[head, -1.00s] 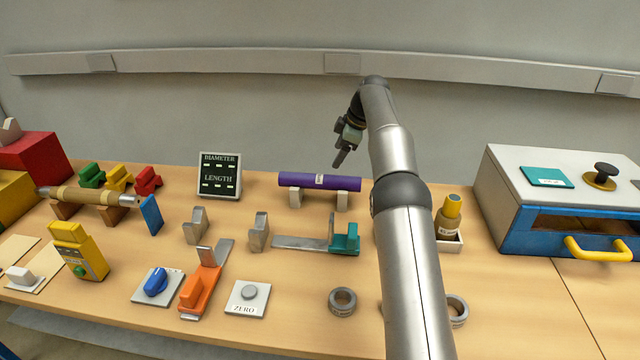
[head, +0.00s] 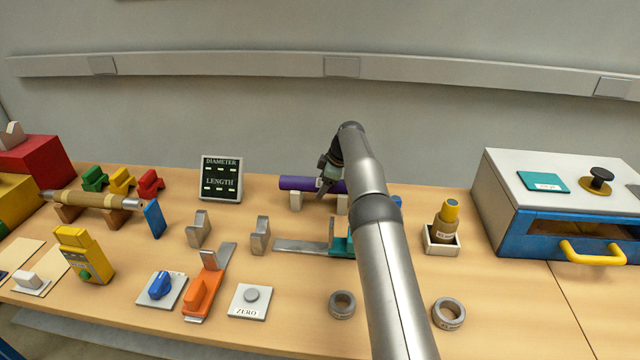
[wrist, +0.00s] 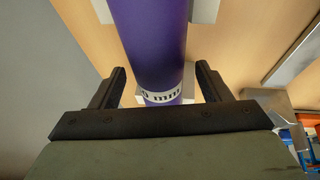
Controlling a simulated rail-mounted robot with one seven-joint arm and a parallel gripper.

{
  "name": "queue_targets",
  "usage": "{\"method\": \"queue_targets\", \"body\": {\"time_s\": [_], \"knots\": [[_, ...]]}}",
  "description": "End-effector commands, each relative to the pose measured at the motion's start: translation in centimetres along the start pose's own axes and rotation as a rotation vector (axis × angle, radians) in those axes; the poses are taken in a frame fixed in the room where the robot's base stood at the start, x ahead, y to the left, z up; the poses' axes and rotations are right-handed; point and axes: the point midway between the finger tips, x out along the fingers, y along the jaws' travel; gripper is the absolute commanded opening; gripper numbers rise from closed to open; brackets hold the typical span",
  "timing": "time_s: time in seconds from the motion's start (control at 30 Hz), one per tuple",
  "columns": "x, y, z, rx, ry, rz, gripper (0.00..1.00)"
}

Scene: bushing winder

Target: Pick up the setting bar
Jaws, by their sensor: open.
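The setting bar, a purple cylinder (head: 297,183) with a white label, lies level across two pale support blocks (head: 296,201) near the back of the table. In the wrist view the purple bar (wrist: 150,40) runs between the two fingers, its white label reading "mm" near the fingertips. My gripper (head: 325,186) is at the bar's middle in the head view and hides part of it. In the wrist view my gripper (wrist: 160,85) is open, with one dark finger on each side of the bar and a gap on both sides.
A diameter and length display (head: 221,178) stands left of the bar. A teal and grey gauge (head: 305,246) sits in front of it. A bottle in a tray (head: 441,240) and a blue-white box with a yellow handle (head: 595,254) are to the right. Two grey rings (head: 342,304) lie at the front.

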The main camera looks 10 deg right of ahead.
Motion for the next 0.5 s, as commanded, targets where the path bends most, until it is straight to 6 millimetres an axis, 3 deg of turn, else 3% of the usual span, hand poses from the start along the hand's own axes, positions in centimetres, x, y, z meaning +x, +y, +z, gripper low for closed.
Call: {"method": "queue_targets", "body": {"time_s": [0.17, 0.4, 0.5], "knots": [[0.00, 0.02, 0.01, 0.000, 0.000, 0.001, 0.70], [-0.02, 0.01, 0.01, 0.000, 0.000, 0.001, 0.04], [-0.18, 0.08, -0.09, -0.001, 0.002, 0.003, 0.03]]}}
